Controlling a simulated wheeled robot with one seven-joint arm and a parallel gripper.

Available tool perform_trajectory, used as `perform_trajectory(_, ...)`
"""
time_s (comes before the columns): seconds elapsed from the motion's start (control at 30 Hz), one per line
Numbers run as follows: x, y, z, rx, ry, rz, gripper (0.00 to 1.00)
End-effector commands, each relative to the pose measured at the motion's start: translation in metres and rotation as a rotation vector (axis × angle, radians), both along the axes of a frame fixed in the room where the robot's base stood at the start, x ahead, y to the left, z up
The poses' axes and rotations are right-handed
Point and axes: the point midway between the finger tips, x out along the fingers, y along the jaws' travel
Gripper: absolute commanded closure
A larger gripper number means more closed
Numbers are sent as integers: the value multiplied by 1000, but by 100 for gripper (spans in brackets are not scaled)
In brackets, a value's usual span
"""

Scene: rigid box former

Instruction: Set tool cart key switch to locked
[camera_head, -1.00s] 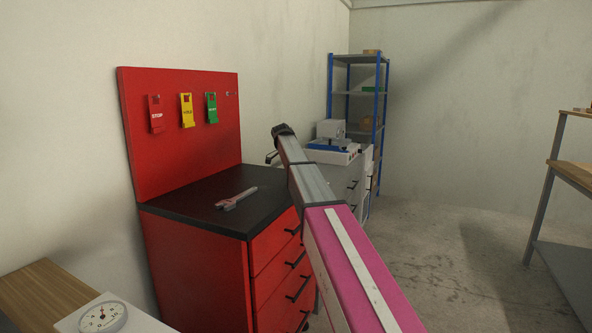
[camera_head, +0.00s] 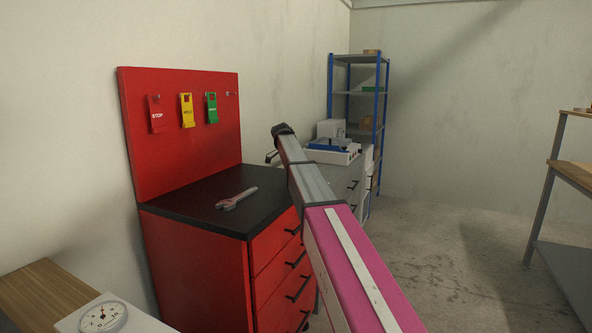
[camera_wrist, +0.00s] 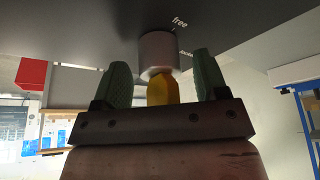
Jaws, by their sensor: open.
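The red tool cart (camera_head: 198,262) stands at left in the head view, with a black top and a red back panel. In the wrist view, a pale cylindrical key switch (camera_wrist: 158,50) sits on a dark surface, and a yellow key (camera_wrist: 161,91) sticks out of it. The word "free" is printed beside it; a second small label is too small to read surely. My gripper (camera_wrist: 163,70) is open, its two green fingers on either side of the key with gaps, not touching it.
A wrench (camera_head: 236,199) lies on the cart top. Red, yellow and green tags (camera_head: 187,111) hang on the panel. A dial gauge (camera_head: 103,317) is at lower left. A grey cabinet (camera_head: 345,180) and blue shelf (camera_head: 381,125) stand behind.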

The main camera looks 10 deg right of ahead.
Motion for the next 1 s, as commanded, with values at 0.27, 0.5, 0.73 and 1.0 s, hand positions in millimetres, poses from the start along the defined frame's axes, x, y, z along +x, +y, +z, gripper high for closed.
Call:
perform_trajectory(0.27, -2, 15, 38, 0, -2, 1, 33)
perform_trajectory(0.5, -5, 32, 77, 0, -1, 0, 33)
perform_trajectory(0.73, -7, 39, 96, 0, 1, 0, 33)
perform_trajectory(1.0, -7, 40, 98, 0, 1, 0, 33)
